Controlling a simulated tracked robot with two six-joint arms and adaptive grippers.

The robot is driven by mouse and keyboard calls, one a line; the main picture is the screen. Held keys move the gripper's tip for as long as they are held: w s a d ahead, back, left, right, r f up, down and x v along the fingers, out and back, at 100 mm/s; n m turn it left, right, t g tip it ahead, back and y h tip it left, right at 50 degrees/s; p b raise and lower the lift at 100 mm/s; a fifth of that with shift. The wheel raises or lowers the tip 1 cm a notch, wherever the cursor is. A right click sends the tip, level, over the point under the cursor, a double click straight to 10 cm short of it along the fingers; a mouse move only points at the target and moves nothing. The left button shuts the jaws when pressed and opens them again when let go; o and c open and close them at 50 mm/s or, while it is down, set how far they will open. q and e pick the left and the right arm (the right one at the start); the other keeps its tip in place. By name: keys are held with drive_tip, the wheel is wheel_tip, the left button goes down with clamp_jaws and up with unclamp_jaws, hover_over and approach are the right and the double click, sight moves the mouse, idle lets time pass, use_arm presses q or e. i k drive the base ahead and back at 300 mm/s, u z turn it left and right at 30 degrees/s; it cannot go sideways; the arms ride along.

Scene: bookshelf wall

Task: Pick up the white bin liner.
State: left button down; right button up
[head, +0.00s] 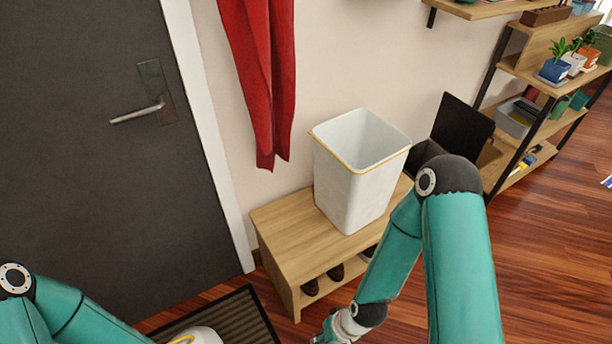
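A tall white bin-shaped container (350,192) with a thin yellow line around its rim stands upright and open on the wooden bench. Its visible inside is white and looks empty. It looks like the white bin liner, but I cannot tell if it is separate from an outer bin. A white rounded thing with a yellow edge (205,336) is cut off at the bottom edge; I cannot tell what it is. My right arm passes in front of the bench, its wrist at the bottom edge. Both my grippers are out of view below the frame.
The wooden bench (283,222) has shoes (336,272) on its lower level. A red cloth (262,75) hangs on the wall left of the container. A black panel (461,129) stands behind my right arm. A dark door (85,160), a striped mat (240,318) and shelves with plants surround this.

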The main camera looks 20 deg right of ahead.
sight(360, 158)
drive_tip(key=z, duration=1.25)
drive_tip(key=i, duration=0.15)
drive_tip(key=u, duration=2.6)
drive_tip(key=i, duration=0.15)
drive_tip(key=u, duration=0.95)
drive_tip(key=k, duration=2.05)
drive_tip(key=z, duration=1.2)
drive_tip(key=i, duration=1.05)
drive_tip(key=z, duration=0.05)
